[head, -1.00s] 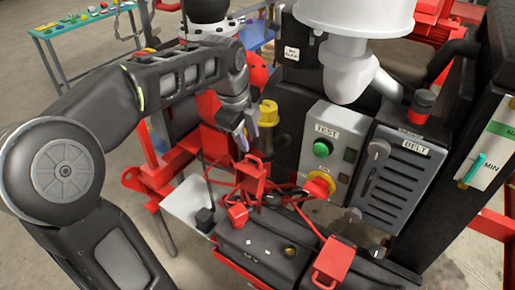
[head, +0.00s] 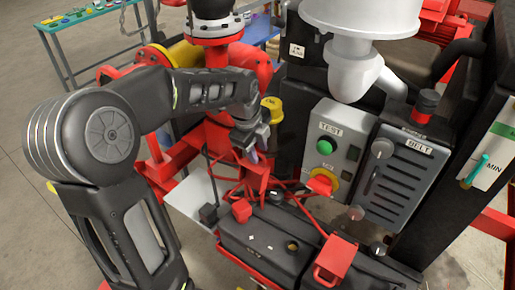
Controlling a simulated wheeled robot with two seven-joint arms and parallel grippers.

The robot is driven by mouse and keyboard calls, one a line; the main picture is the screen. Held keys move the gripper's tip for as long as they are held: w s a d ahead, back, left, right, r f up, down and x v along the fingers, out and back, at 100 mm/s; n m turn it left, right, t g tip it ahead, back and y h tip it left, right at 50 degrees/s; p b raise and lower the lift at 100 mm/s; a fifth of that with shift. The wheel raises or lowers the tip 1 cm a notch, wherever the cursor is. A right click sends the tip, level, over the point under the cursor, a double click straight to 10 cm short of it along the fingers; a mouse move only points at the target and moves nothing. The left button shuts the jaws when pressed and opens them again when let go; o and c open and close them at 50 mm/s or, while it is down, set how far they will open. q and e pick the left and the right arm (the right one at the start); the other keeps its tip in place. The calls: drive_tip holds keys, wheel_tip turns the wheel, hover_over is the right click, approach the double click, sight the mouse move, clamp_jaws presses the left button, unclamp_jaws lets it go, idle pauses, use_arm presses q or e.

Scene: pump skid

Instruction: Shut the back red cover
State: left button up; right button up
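The back red cover (head: 258,178) stands tilted up behind the black battery (head: 268,236), near the left side of the control panel. My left gripper (head: 256,150) is right above its upper part, coming in from the left. The fingertips overlap the top of the cover in the picture, and I cannot tell whether they touch it. The fingers are small and partly hidden, so their opening is unclear. My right gripper is out of view.
Red cables (head: 292,200) run around the back cover. A small red block (head: 241,210) and a black one (head: 209,213) sit close by. The grey panel with green TEST button (head: 325,147) and the louvred BELT box (head: 398,175) stand right. A yellow cap (head: 271,108) is behind.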

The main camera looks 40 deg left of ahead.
use_arm(q)
drive_tip(key=shift+c, duration=0.5)
clamp_jaws()
idle(0.8)
